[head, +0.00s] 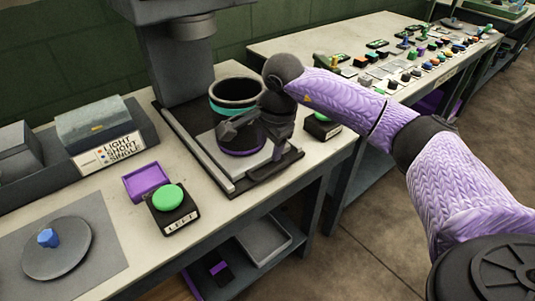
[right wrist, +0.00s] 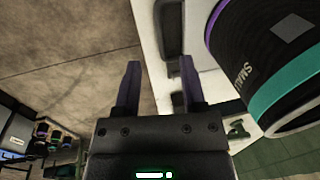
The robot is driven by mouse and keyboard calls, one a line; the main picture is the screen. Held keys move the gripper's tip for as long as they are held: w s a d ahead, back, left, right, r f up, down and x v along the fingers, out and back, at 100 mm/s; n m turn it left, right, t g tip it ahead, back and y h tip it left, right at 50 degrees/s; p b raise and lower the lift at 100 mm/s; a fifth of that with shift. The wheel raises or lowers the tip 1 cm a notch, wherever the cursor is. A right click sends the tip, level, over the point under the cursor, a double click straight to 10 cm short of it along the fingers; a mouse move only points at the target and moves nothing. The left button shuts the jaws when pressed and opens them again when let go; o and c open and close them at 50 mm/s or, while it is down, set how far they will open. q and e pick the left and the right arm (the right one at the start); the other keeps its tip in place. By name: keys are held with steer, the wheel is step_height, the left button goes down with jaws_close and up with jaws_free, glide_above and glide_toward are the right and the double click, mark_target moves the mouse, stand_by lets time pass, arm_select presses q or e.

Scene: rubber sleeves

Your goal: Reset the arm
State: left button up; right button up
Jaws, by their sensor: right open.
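My right arm, in a purple knitted sleeve, comes in from the right in the head view. Its gripper (head: 238,128) is in front of a black cylinder (head: 236,88) with a teal band. In the right wrist view the gripper (right wrist: 160,78) has its two fingers apart with nothing between them. The cylinder (right wrist: 265,55) is beside the fingers on the right there, with partly visible lettering. It stands on the pale plate (head: 215,145) of a press-like machine (head: 180,65). The gripper hides part of the cylinder's lower side. My left gripper is not in view.
A green button box marked LEFT (head: 168,200) and a purple tray (head: 147,181) are on the near bench. Another green button box (head: 322,127) is right of the machine. A round grey plate (head: 65,262) holds a blue piece (head: 48,238). A second bench (head: 300,42) carries many small parts.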

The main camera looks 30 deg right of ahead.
steer(key=shift+r, duration=0.25)
